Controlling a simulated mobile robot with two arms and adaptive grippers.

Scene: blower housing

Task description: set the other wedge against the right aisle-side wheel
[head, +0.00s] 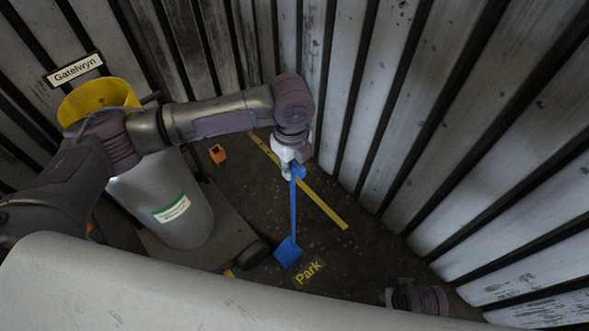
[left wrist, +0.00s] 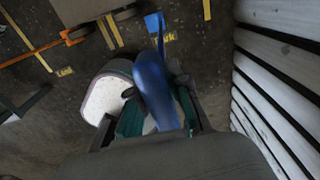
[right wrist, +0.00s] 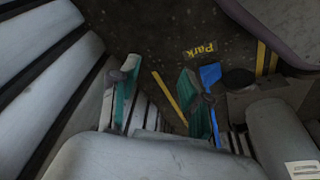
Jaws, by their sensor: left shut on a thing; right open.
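The blue wedge (head: 288,252) hangs at the low end of a long thin blue handle, close to the floor. My left gripper (head: 290,170) is shut on the top of this handle. In the left wrist view the blue handle (left wrist: 155,85) runs out from between the fingers. The dark wheel (head: 256,254) of the cart is just left of the wedge, with a narrow gap. In the right wrist view the wedge (right wrist: 210,75) also stands beside the wheel (right wrist: 238,78). My right gripper (right wrist: 160,95) is open and empty. I cannot tell whether the wedge touches the floor.
The cart's grey drum (head: 165,200) with a yellow top (head: 100,100) stands at the left. An orange block (head: 217,153) lies on the floor behind it. A yellow floor line and a Park label (head: 308,272) are near the wedge. Slatted walls (head: 480,130) close in the right side.

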